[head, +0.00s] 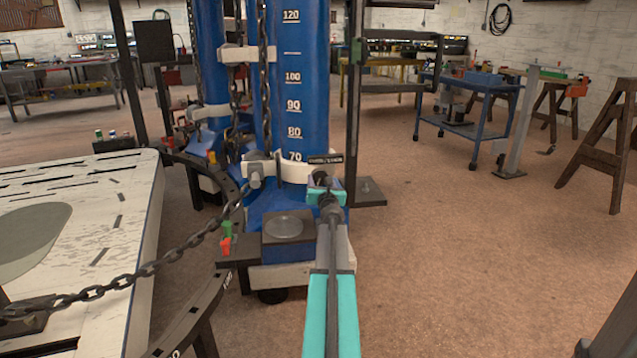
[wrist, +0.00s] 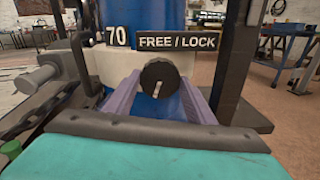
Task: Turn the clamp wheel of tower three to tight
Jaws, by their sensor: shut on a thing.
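The clamp wheel (wrist: 159,77) is a small dark round knob on the pale collar of a blue tower (head: 299,75), under a black FREE / LOCK plate (wrist: 176,43). A pale mark on its face points downward, slightly left. The plate also shows in the head view (head: 325,160). My gripper (head: 322,182) reaches the collar at the tower's lower front. In the wrist view its two greyish-purple fingers lie on either side of the wheel, shut on it. In the head view my gripper mostly hides the wheel. No tower number is readable.
A chain (head: 150,269) runs from the collar across the left foreground, above a white slotted table (head: 120,215). A dark post (head: 353,100) stands just right of the tower. Open floor (head: 460,260) lies to the right, with a blue cart (head: 465,128) beyond.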

